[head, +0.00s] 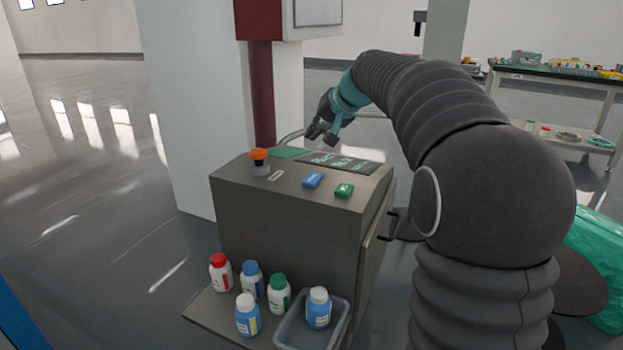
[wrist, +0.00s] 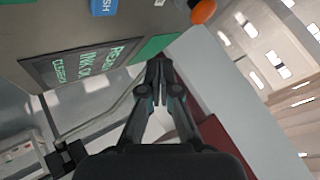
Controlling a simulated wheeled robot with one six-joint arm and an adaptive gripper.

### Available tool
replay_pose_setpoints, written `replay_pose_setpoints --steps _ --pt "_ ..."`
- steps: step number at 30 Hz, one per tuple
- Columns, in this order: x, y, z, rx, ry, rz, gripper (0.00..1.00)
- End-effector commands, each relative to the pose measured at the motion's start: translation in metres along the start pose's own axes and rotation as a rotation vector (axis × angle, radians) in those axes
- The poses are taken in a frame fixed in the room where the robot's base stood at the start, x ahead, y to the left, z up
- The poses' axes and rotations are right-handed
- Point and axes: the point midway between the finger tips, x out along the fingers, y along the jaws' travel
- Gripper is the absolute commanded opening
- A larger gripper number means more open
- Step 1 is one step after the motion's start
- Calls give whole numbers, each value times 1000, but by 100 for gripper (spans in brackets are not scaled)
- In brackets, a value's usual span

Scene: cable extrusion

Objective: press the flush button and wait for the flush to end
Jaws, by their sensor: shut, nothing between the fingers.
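A grey control cabinet (head: 285,230) stands in the head view. On its sloped top is a blue button (head: 312,180), left of a green button (head: 344,190). The blue button (wrist: 104,6) is cut off at the top of the wrist view, where the letters "SH" show on it. My gripper (head: 321,132) is shut and empty, above the back edge of the cabinet top and behind the blue button, apart from it. In the wrist view its fingertips (wrist: 158,62) meet near a green patch (wrist: 152,48).
An orange mushroom knob (head: 259,156) stands left of the blue button. A dark panel with green writing (head: 340,162) lies at the back of the top. Several bottles and a clear tub (head: 290,333) stand on the low front shelf. A red post (head: 263,95) rises behind.

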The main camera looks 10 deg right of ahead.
Motion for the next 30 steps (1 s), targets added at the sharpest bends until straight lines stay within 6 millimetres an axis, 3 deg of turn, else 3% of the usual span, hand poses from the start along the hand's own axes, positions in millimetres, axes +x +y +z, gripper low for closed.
replay_pose_setpoints --steps 21,30 --pt "53 39 39 0 -1 0 0" --pt "61 44 44 0 0 0 0"
